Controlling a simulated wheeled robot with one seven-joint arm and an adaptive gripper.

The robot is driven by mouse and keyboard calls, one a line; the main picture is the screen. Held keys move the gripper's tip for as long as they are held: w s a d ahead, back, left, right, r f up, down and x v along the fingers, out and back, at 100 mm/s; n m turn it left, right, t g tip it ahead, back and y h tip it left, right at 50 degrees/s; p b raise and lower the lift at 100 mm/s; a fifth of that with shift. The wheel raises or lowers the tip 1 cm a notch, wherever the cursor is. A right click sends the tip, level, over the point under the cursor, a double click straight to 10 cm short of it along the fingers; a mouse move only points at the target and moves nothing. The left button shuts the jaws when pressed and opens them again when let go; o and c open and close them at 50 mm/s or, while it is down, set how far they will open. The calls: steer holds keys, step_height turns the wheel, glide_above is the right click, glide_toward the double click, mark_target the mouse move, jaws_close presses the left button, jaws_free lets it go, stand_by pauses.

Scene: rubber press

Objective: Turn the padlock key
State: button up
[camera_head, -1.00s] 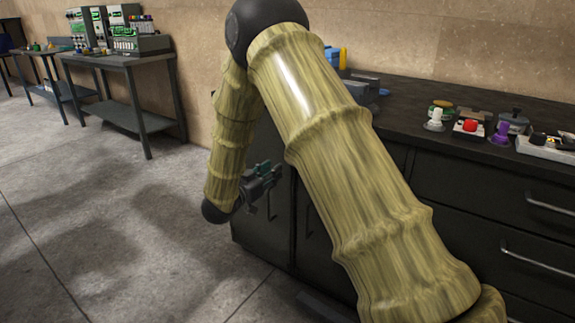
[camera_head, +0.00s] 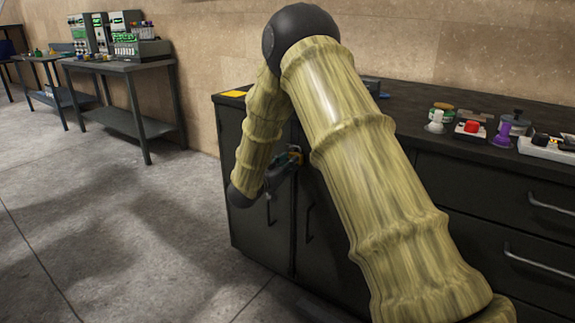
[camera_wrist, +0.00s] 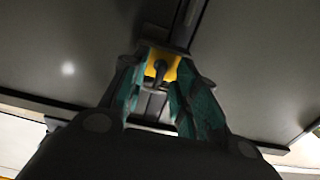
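A yellow padlock (camera_wrist: 156,64) with a dark, rounded part on its front shows between my fingertips in the wrist view, against the dark cabinet. I cannot make out whether that dark part is the key. My gripper (camera_wrist: 163,82) has teal-lined fingers spread to either side, with a gap between them. Contact with the padlock is not clear. In the head view my gripper (camera_head: 285,168) is small, at the cabinet doors (camera_head: 258,222), just below the counter edge. My arm partly hides it, and a small yellow-orange spot shows at its tip.
The dark counter (camera_head: 455,152) holds a red button box (camera_head: 470,130), a purple-based item (camera_head: 502,135) and other devices at the right. A yellow item (camera_head: 233,93) lies on its left end. A door handle (camera_head: 308,224) hangs below.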

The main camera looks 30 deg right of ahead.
steer(key=shift+c, duration=0.3)
jaws_close()
steer(key=shift+s+f+m+b, duration=0.1)
steer(key=shift+m+b, duration=0.8)
steer(key=shift+m, duration=3.6)
steer(key=shift+s+f+m+b, duration=0.1)
steer(key=shift+m+b, duration=0.8)
steer(key=shift+m, duration=3.6)
